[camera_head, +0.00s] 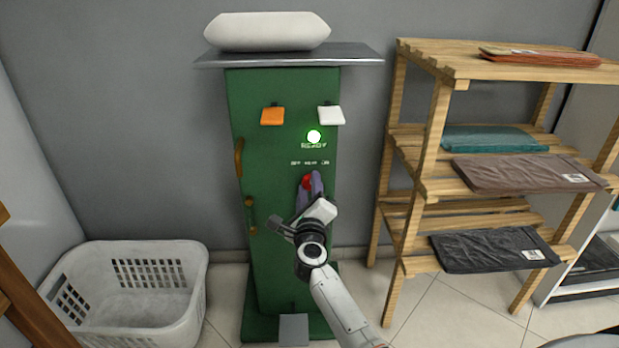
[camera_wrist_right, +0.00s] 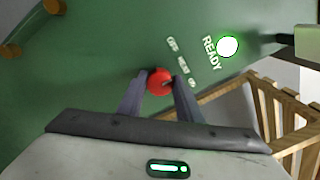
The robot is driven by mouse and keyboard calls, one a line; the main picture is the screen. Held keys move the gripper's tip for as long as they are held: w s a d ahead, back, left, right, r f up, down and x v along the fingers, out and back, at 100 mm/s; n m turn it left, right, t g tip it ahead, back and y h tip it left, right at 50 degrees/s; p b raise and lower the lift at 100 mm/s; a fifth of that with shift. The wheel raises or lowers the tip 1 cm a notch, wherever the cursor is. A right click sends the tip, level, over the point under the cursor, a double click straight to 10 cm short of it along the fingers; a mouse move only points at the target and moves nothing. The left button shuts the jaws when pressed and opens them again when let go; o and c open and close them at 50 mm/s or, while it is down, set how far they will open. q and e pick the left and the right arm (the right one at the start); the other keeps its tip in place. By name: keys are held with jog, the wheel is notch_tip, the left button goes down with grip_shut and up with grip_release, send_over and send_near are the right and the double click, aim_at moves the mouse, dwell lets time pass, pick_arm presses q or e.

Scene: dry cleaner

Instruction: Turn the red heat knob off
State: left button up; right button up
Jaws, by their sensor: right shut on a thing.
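The red heat knob (camera_head: 307,182) is on the front of the green cabinet (camera_head: 262,215), just below a row of small white labels (camera_head: 310,162). In the right wrist view the knob (camera_wrist_right: 159,81) sits between the two fingers of my right gripper (camera_wrist_right: 160,88), which is shut on it. The labels show there too, with OFF (camera_wrist_right: 172,43) at one end; the other labels are too small to read surely. Which label the knob points to cannot be told. The green READY light (camera_head: 314,136) is lit. My left gripper is not in view.
An orange paddle (camera_head: 272,116) and a white paddle (camera_head: 331,115) jut out above the knob. A white pillow-shaped pad (camera_head: 267,32) lies on the metal top (camera_head: 345,54). A white basket (camera_head: 128,290) stands left, a wooden rack (camera_head: 430,150) with folded garments right.

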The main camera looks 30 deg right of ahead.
jog(key=n+p, duration=0.2)
jog(key=n, duration=0.1)
jog(key=shift+r, duration=0.15)
jog(key=n+p, duration=0.2)
jog(key=n, duration=0.2)
jog(key=shift+t+p, duration=0.3)
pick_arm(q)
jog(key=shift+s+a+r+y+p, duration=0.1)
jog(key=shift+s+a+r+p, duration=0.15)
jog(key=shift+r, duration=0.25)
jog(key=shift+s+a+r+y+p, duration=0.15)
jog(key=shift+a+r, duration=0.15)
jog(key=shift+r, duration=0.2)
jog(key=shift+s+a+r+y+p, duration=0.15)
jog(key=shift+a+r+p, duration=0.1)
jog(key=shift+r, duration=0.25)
pick_arm(e)
jog(key=shift+f+n, duration=0.2)
jog(key=shift+n, duration=1.2)
jog(key=shift+y, duration=0.3)
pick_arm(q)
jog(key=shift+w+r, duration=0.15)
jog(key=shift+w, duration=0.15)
pick_arm(e)
jog(key=o, duration=1)
jog(key=shift+o, duration=0.2)
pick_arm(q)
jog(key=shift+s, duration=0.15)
pick_arm(e)
jog(key=shift+s+f, duration=0.1)
